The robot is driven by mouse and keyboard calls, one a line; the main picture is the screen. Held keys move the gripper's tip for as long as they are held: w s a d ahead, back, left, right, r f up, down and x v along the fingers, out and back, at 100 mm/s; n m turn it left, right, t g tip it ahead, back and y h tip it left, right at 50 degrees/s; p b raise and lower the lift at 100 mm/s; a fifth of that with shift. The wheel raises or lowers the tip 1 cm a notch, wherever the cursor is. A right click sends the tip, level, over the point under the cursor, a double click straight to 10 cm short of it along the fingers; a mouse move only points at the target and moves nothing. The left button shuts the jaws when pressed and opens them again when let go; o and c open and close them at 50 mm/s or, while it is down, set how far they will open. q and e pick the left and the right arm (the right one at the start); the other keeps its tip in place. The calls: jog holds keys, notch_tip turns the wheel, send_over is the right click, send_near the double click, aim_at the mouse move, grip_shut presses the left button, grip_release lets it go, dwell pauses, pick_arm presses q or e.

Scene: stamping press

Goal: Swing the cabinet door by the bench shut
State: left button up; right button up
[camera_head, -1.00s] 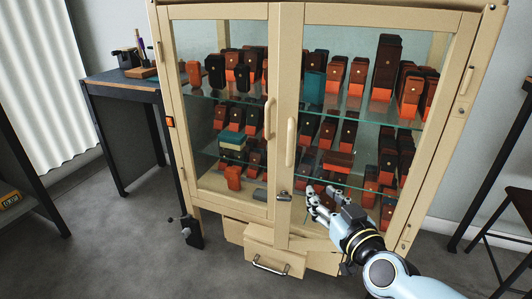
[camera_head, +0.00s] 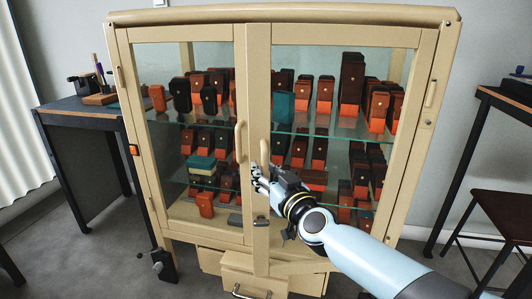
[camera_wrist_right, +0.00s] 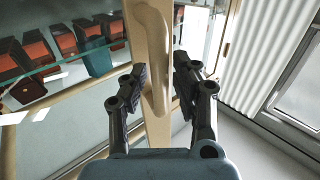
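The cream cabinet (camera_head: 290,16) has two glass doors. The right door (camera_head: 258,100) stands slightly ajar, its lower free edge reaching out past the left door (camera_head: 240,75). Its curved handle (camera_head: 264,142) also shows in the right wrist view (camera_wrist_right: 153,45). My right gripper (camera_head: 260,180) is at the lower end of this handle. In the right wrist view my gripper (camera_wrist_right: 159,80) has its fingers apart, one on each side of the handle; I cannot tell whether they touch it. My left gripper is out of view.
Several brown and orange boxes stand on glass shelves inside. A partly open drawer (camera_head: 250,275) is below the doors. A dark bench (camera_head: 85,150) with small items stands at left, and a stool (camera_head: 500,215) at right. Grey floor is in front.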

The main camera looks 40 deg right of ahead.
jog(key=shift+s, duration=0.1)
jog(key=shift+c, duration=1.1)
grip_shut()
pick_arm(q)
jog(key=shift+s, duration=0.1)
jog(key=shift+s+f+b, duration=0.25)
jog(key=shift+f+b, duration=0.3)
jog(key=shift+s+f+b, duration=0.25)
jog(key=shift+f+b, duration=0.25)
pick_arm(e)
jog(key=w+d, duration=0.5)
jog(key=w, duration=0.3)
jog(key=shift+d, duration=0.25)
jog(key=shift+w+d, duration=0.1)
